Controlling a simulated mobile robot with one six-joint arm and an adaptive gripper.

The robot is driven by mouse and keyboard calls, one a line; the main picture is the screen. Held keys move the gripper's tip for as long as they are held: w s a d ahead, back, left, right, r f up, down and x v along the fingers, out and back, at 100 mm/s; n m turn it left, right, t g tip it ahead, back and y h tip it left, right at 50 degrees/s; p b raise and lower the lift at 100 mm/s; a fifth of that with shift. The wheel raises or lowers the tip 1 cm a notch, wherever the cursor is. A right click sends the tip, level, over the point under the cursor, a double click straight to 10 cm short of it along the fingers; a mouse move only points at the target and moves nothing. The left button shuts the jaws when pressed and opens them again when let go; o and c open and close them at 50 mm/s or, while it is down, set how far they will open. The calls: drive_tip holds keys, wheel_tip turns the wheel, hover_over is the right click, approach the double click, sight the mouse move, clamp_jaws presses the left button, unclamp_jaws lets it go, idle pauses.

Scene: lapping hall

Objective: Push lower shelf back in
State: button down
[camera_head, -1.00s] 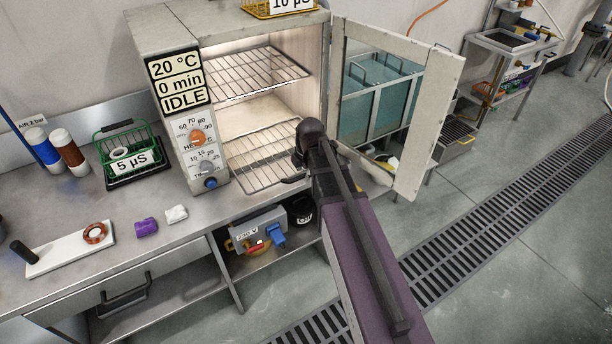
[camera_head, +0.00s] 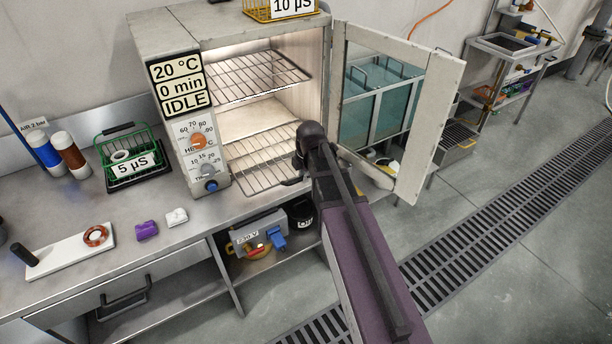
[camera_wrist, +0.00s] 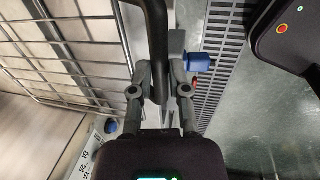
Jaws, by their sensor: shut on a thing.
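The lower shelf (camera_head: 262,172) is a wire rack in the open oven (camera_head: 168,38). Its front part sticks out past the oven's front opening. In the wrist view the shelf wires (camera_wrist: 60,52) run along the left side, and a dark bar handle (camera_wrist: 157,35) stands beside them. My gripper (camera_wrist: 161,75) is shut on this handle, one finger on each side. In the head view my own arm hides the gripper and most of the handle. The upper shelf (camera_head: 258,75) is a similar rack, inside the oven.
The oven door (camera_head: 438,120) stands wide open on the right, close beside my arm. A green basket (camera_head: 135,172) stands on the bench left of the oven. A grey 230 V box (camera_head: 252,238) and a black pot (camera_head: 301,212) are under the bench.

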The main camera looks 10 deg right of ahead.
hover_over(273, 148)
drive_tip(key=w, duration=0.1)
drive_tip(key=shift+a, duration=0.35)
drive_tip(key=c, duration=0.6)
unclamp_jaws()
drive_tip(key=shift+w, duration=0.1)
drive_tip(key=shift+s+d+r, duration=0.1)
drive_tip(key=shift+s, duration=0.1)
drive_tip(key=shift+s+d+r+p, duration=0.25)
drive_tip(key=shift+s+r+p, duration=0.15)
drive_tip(key=shift+p, duration=0.15)
drive_tip(key=s+d+m+g, duration=0.1)
drive_tip(key=s+d+m, duration=0.2)
drive_tip(key=s+m, duration=0.7)
drive_tip(key=s+d+m+g, duration=0.1)
drive_tip(key=s+d+m, duration=0.3)
drive_tip(key=s+m, duration=0.7)
drive_tip(key=s, duration=1.7)
drive_tip(key=shift+m+h, duration=0.3)
